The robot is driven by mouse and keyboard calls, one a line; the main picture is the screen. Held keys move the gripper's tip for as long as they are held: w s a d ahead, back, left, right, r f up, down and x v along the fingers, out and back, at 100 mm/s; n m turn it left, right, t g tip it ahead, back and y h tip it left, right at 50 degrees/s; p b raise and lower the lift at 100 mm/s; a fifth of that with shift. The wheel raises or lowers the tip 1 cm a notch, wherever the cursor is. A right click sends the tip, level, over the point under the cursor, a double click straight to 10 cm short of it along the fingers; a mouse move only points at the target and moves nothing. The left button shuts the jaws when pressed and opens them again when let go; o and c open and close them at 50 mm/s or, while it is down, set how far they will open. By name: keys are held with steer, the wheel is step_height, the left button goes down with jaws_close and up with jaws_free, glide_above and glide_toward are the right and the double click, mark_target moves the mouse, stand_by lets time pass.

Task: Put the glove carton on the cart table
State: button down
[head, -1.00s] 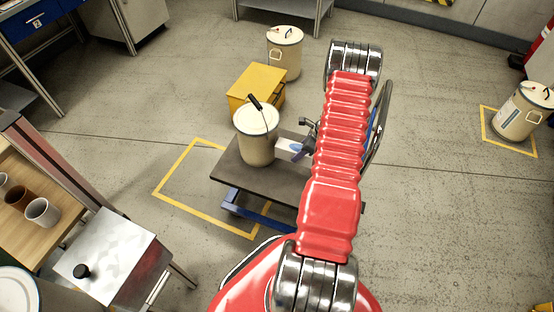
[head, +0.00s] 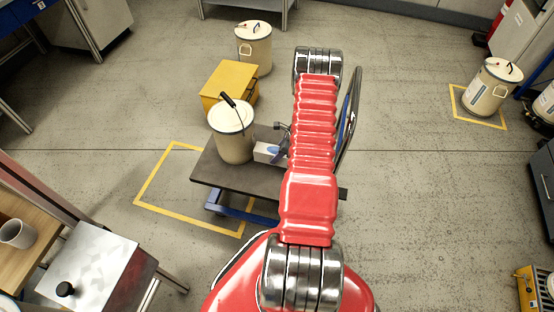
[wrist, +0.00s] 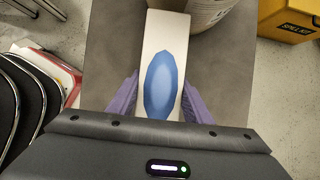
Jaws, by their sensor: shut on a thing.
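The glove carton (head: 267,152) is a white box with a blue oval on its top. My gripper (wrist: 164,88) is shut on it, with a purple finger on each long side in the wrist view. The carton also shows in the wrist view (wrist: 155,38), lying over the dark grey top of the cart table (head: 225,172). I cannot tell whether its underside touches the top. In the head view my red arm hides the right part of the cart table and part of the gripper.
A cream drum with a black handle (head: 232,138) stands on the cart table, close beside the carton's far end. A yellow spill kit box (head: 230,84) and another drum (head: 254,48) stand behind. The cart's front-left top is bare. A metal-topped stand (head: 95,262) is at lower left.

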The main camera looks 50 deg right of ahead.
steer(key=shift+f, duration=2.05)
steer(key=c, duration=0.9)
jaws_free()
steer(key=shift+f, duration=0.1)
steer(key=v, duration=1.2)
steer(key=shift+w, duration=0.1)
